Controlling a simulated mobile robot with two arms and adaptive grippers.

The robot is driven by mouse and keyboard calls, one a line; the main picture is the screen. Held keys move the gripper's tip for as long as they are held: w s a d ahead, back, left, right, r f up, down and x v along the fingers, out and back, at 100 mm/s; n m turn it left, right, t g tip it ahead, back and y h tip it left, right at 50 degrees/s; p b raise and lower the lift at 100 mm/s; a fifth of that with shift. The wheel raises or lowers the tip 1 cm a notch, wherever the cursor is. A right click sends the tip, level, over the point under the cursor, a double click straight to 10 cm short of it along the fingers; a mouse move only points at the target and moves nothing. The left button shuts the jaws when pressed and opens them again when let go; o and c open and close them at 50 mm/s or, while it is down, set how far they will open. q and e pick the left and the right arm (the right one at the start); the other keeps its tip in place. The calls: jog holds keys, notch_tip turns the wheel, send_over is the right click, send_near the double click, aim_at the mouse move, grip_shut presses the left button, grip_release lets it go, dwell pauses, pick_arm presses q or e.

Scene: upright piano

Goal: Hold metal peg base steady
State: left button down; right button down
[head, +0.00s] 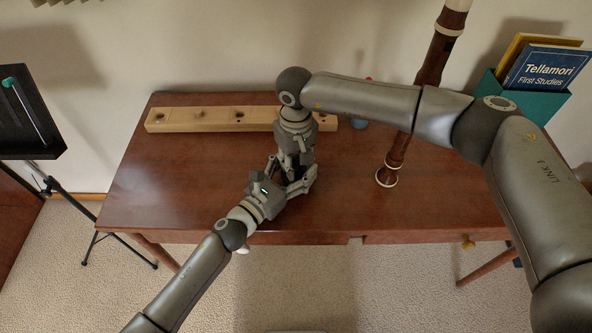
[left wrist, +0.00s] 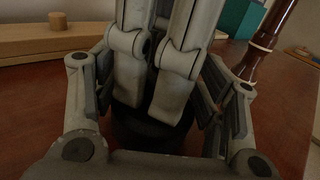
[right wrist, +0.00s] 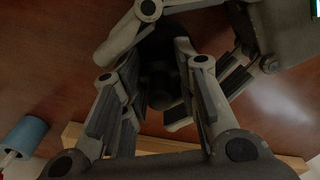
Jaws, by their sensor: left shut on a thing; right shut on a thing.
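A dark round peg base stands upright on the red-brown table, mostly hidden between my two grippers. In the left wrist view the dark base (left wrist: 150,132) shows low between the left fingers. In the right wrist view its dark round body (right wrist: 160,82) shows between the right fingers. My left gripper (head: 290,186) reaches in from the front left and is shut on it low down. My right gripper (head: 298,165) points down from above and is shut on its upper part. The fingers of the two grippers are very close together; I cannot tell whether they touch.
A long wooden block with holes (head: 190,119) lies behind the grippers. A small blue object (head: 360,124) is to its right. A brown woodwind with pale rings (head: 398,150) stands upright on the table. A teal box with books (head: 545,97) is at the right. The table's left front is clear.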

aim_at(296, 157)
jog(key=c, duration=1.1)
grip_release()
jog(key=shift+r, duration=2.25)
jog(key=shift+c, duration=0.3)
jog(key=shift+r+n, duration=1.7)
jog(key=shift+r, duration=0.05)
jog(key=shift+f, duration=4.05)
